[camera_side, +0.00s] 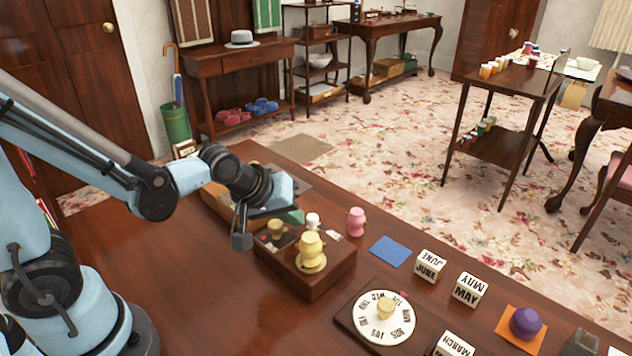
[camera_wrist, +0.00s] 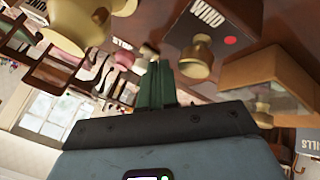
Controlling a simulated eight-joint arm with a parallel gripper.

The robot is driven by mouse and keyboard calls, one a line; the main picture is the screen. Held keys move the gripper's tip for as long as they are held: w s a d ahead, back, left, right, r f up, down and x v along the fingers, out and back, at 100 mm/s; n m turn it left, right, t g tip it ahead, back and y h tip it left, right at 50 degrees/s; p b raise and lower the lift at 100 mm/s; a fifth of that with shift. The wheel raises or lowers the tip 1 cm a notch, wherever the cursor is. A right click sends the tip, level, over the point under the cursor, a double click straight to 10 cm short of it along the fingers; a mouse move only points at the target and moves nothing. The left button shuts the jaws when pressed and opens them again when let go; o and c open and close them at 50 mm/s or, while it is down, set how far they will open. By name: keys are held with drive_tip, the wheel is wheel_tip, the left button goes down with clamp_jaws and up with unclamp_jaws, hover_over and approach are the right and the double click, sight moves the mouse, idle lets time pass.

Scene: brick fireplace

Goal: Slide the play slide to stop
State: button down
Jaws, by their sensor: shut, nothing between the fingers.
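A wooden box (camera_side: 318,281) stands on the table in the side view. On its top, a small cream knob (camera_side: 275,229) sits on a dark plate, which I take to be the play slide; a larger cream knob (camera_side: 311,252) stands beside it. In the wrist view a small cream knob (camera_wrist: 196,60) shows near a red dot and the word WIND, and a large cream knob (camera_wrist: 82,25) is upper left. My gripper (camera_side: 297,218) has green fingers, shut and empty, near the box's far edge. In the wrist view the fingertips (camera_wrist: 157,68) are left of the small knob, apparently apart from it.
A pink peg (camera_side: 356,222) and a small white peg (camera_side: 313,221) stand behind the box. A round day dial (camera_side: 376,318), a blue square (camera_side: 391,251) and month blocks (camera_side: 430,266) lie to the right. Another wooden box (camera_side: 222,208) sits behind my wrist. The table's left front is clear.

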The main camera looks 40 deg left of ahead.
drive_tip(key=shift+d, duration=1.4)
drive_tip(key=shift+r, duration=0.1)
drive_tip(key=v, duration=0.9)
drive_tip(key=shift+s+r, duration=0.3)
drive_tip(key=shift+a, duration=0.1)
drive_tip(key=shift+s+a+f+m+y, duration=0.2)
drive_tip(key=shift+a+m, duration=0.65)
drive_tip(key=shift+m, duration=0.4)
drive_tip(key=shift+s+a+f+m+y, duration=0.15)
drive_tip(key=shift+a+m, duration=0.65)
drive_tip(key=shift+m, duration=0.5)
drive_tip(key=shift+s+a+f+m+y, duration=0.1)
drive_tip(key=shift+s+a+m, duration=0.1)
drive_tip(key=shift+a+m, duration=0.85)
drive_tip(key=shift+d, duration=0.2)
